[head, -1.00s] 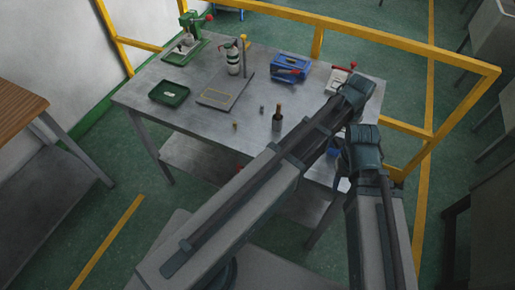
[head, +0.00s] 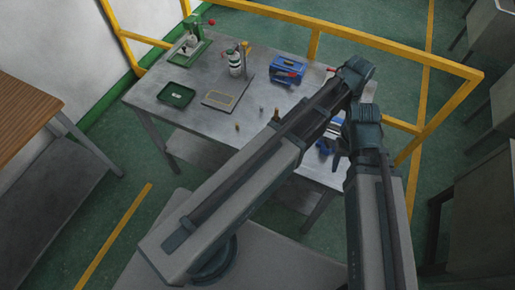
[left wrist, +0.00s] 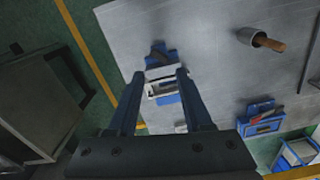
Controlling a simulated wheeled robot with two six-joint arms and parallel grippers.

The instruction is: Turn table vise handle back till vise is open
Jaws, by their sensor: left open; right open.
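The table vise, blue with a pale metal frame-like part, sits near the right end of the grey table. In the left wrist view the vise (left wrist: 163,97) shows between and just beyond the fingertips. In the head view only its blue part (head: 323,148) shows beside my arms. Its handle cannot be made out clearly. My left gripper (left wrist: 160,73) is open, its two fingers spread on either side of the vise in the picture. Contact cannot be told. My right gripper (head: 340,160) is partly hidden by its own forearm, beside the vise, and open.
The table (head: 215,125) also holds a blue box (head: 288,70), a green tray (head: 177,94), a striped bottle (head: 235,63) and a green device (head: 188,48). A yellow rail (head: 400,52) runs behind.

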